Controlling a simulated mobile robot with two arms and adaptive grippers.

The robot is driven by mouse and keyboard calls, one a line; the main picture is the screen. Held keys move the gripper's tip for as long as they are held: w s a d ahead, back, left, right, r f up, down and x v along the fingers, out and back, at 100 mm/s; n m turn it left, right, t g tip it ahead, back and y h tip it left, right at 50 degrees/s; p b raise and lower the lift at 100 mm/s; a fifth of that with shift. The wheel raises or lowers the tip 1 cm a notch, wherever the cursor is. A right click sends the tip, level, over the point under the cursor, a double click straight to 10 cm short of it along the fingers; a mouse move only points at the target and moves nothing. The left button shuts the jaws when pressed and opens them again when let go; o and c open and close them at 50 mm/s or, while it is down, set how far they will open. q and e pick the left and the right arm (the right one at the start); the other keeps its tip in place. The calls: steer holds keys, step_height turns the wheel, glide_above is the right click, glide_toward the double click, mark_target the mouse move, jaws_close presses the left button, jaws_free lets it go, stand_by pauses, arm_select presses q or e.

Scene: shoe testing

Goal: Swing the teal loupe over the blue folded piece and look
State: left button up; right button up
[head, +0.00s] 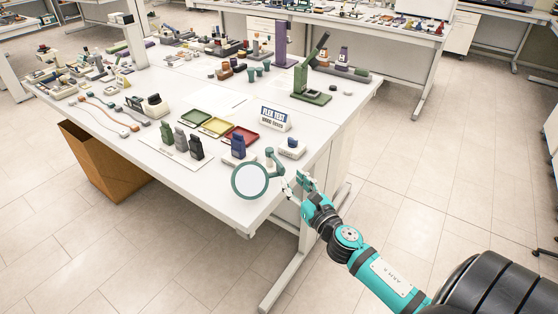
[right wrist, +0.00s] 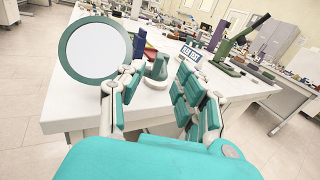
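The teal loupe has a round pale lens in a teal ring (head: 249,181) over the table's near corner, with its jointed teal arm (head: 271,160) behind to the right. The ring also shows large at upper left in the right wrist view (right wrist: 66,48); a teal post (right wrist: 159,68) shows between the fingers. My right gripper (head: 296,181) is open just right of the ring, fingers apart; I cannot tell if one touches the loupe. A small blue piece (head: 292,142) sits on a white block behind it. A taller blue piece (head: 238,146) stands on another white block. Which is the folded one is unclear. My left gripper is out of view.
A "FLEX TEST" sign (head: 275,118) stands behind the blue pieces. Red (head: 242,139), yellow and green trays lie to its left. Dark upright pieces (head: 196,147) stand on a white sheet. A green press (head: 310,96) is at the back right. The table's near left edge is clear.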

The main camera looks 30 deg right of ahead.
mark_target(283, 168)
steer(key=w, duration=0.6)
steer(key=w+p, duration=0.1)
steer(key=w, duration=0.2)
steer(key=shift+d, duration=0.4)
jaws_close()
